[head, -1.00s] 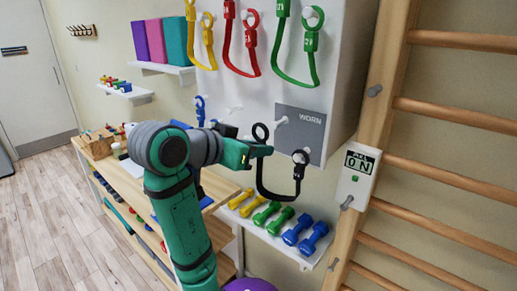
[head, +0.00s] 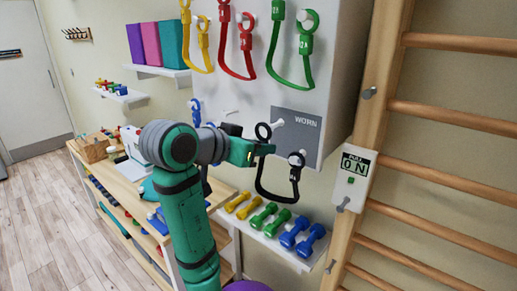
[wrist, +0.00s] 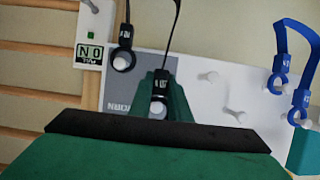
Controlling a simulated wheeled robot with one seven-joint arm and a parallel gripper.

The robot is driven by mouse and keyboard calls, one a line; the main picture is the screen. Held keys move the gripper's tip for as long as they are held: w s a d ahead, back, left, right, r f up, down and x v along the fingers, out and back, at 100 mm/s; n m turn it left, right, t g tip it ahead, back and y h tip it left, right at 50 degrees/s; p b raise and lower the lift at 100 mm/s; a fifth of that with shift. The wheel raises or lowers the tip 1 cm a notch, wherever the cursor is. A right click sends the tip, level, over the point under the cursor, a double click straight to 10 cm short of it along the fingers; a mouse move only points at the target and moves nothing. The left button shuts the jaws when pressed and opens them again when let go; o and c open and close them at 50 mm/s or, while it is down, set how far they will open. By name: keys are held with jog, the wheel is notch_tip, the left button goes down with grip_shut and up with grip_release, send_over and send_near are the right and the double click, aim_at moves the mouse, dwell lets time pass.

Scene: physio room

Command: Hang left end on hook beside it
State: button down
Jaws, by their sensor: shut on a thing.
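A black band hangs in a U in front of the grey WORN panel (head: 308,124). Its right end ring (head: 297,159) hangs on a white peg, which also shows in the wrist view (wrist: 123,59). My gripper (head: 251,152) is shut on the band's left end, whose ring (head: 263,131) sticks up above the fingers. A white hook (head: 277,122) is just right of and behind this ring in the head view. In the wrist view, the held end (wrist: 160,84) is between the fingers and a white peg tip shows inside its ring; I cannot tell whether the peg passes through.
Green (head: 305,45), red (head: 246,40) and yellow (head: 203,45) bands hang above. A blue band (wrist: 300,60) hangs nearby. Below is a shelf with blue dumbbells (head: 295,232). Wooden wall bars (head: 450,120) and a white display box (head: 352,178) stand to the right.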

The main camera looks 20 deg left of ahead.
aim_at(280, 143)
jog(key=shift+w+d, duration=0.1)
jog(key=shift+w, duration=0.15)
dwell(0.4)
jog(key=shift+w, duration=0.25)
jog(key=shift+w+d, duration=0.3)
jog(key=shift+w, duration=0.6)
jog(key=shift+w+d, duration=0.3)
jog(key=shift+w, duration=0.55)
dwell(0.6)
jog(key=shift+f, duration=0.4)
dwell(0.4)
jog(key=c, duration=1.4)
grip_release()
jog(key=shift+s, duration=0.1)
jog(key=s+a, duration=0.2)
jog(key=s, duration=0.5)
jog(key=shift+s+a, duration=0.2)
